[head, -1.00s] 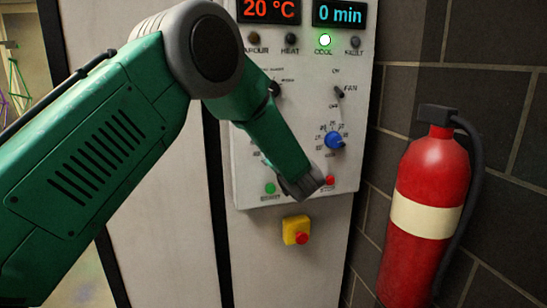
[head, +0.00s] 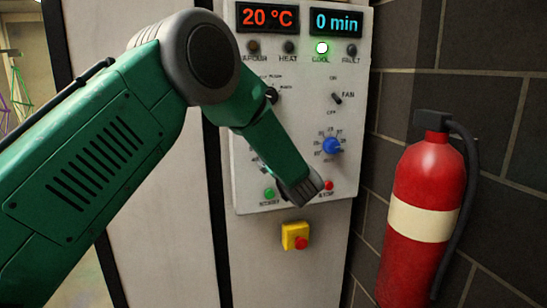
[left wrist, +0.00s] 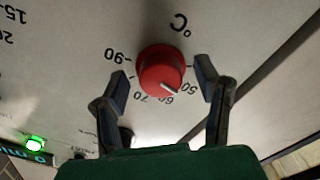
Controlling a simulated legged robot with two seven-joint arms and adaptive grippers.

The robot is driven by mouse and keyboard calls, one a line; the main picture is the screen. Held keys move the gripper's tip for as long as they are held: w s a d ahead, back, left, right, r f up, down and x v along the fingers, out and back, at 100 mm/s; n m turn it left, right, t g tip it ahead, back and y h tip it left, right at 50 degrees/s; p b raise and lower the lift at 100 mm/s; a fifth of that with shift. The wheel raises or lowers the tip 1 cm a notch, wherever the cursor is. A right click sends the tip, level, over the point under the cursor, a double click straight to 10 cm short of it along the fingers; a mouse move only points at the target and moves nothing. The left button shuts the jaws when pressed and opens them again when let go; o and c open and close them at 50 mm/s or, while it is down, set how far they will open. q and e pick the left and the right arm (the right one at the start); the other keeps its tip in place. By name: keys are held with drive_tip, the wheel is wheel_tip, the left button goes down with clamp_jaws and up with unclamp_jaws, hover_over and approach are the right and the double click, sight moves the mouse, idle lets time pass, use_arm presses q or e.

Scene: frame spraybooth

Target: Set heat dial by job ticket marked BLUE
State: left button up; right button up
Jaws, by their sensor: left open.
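The red heat dial (left wrist: 160,72) is in the left wrist view, on a pale panel with °C and the marks 90, 70, 60 and 50 around it. Its white pointer line lies near the 50 to 60 marks. My left gripper (left wrist: 162,75) is open, with one finger on each side of the dial; I cannot tell whether they touch it. The control panel (head: 300,75) reads 20 °C and 0 min. No job ticket shows. My right gripper is not in view.
The green COOL lamp (head: 322,48) is lit. A blue dial (head: 332,146), a fan switch (head: 336,98) and a red button (head: 328,185) are near the arm. A yellow emergency stop box (head: 295,236) is below the panel. A fire extinguisher (head: 425,180) stands right.

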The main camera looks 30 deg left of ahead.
use_arm(q)
drive_tip(key=shift+f, duration=0.1)
drive_tip(key=v, duration=1.2)
drive_tip(key=shift+a, duration=0.1)
